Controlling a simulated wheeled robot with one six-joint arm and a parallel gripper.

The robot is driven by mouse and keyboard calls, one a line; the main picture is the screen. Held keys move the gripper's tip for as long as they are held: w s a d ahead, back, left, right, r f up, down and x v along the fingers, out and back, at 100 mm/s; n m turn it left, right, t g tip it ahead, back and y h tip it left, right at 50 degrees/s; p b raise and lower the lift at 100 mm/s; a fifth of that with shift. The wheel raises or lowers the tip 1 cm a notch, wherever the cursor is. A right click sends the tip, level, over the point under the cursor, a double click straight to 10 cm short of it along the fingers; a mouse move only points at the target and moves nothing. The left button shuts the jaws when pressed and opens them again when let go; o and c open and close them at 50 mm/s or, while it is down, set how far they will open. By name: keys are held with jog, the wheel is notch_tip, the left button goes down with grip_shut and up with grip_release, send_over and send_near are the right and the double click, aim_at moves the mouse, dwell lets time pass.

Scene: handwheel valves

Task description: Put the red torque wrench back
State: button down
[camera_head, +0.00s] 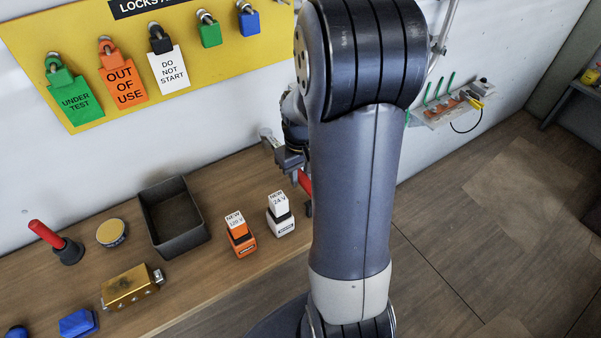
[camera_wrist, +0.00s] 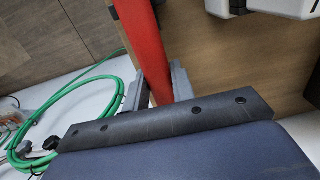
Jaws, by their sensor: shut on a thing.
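The red torque wrench shows as a red bar (camera_wrist: 146,42) in the wrist view, running from the top edge down between my fingers. My gripper (camera_wrist: 158,86) is shut on it. In the head view a short red piece of the wrench (camera_head: 305,182) shows beside my gripper (camera_head: 292,163), at the right end of the wooden bench. My arm hides most of the wrench and part of the gripper there. The wrench's ends are not clear in either view.
On the bench (camera_head: 190,275) stand an orange block (camera_head: 241,240), a white block (camera_head: 281,221), a dark open bin (camera_head: 173,218), and a red-handled black tool (camera_head: 57,243). A yellow lock board (camera_head: 85,75) hangs above. A green hose (camera_wrist: 113,90) lies left of the wrench.

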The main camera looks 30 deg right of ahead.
jog(key=shift+f+b, duration=0.85)
jog(key=shift+f, duration=0.2)
jog(key=c, duration=0.6)
grip_release()
jog(key=shift+r, duration=0.1)
dwell(0.4)
jog(key=shift+r+p, duration=2.5)
jog(key=shift+r, duration=0.5)
